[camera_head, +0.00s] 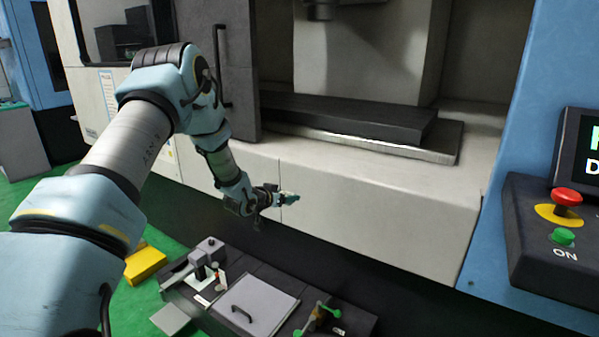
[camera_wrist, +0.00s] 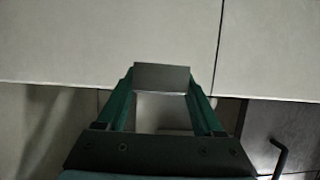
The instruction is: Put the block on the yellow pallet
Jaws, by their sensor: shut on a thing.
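In the wrist view my gripper (camera_wrist: 162,88) has its two green fingers closed on the grey block (camera_wrist: 162,76), a flat rectangular face across the fingertips. In the head view my gripper (camera_head: 289,198) is in the air in front of the machine's pale lower panel; the block cannot be made out clearly there. A yellow object (camera_head: 146,263), which looks like the yellow pallet, lies on the green floor at lower left, partly hidden by my arm. My gripper is well to the right of it and higher.
The machine's dark slab (camera_head: 350,118) rests inside its open bay. Below my gripper is a dark bench (camera_head: 200,290) with a grey lidded plate (camera_head: 255,305), its handle and green-knobbed fittings (camera_head: 318,315). A control box (camera_head: 550,230) with red and green buttons stands at right.

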